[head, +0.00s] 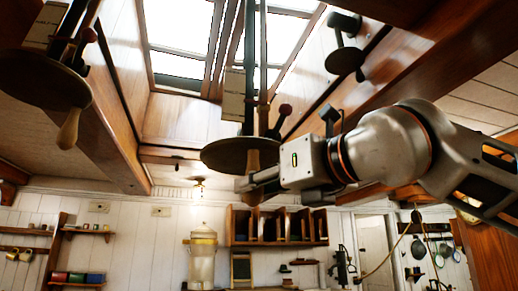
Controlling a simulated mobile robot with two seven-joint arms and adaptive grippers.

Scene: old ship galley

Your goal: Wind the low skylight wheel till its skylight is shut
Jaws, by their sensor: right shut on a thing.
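A dark, flat winding wheel (222,154) hangs from a vertical shaft in the middle of the head view. My right gripper (254,184) reaches in from the right and is shut on this handle, just under the wheel. A second wheel (40,82) hangs higher in the picture at the left, its wooden handle (69,128) free. Bright skylight panes (180,30) show overhead, with more panes (280,38) right of a wooden divider. I cannot tell how far either skylight stands open. My left gripper is out of view.
A dark spool-shaped fitting (345,60) is on the beam at upper right. A small lamp (199,186) hangs from the ceiling. A wooden rack (278,227) and a lidded container (202,257) stand beyond.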

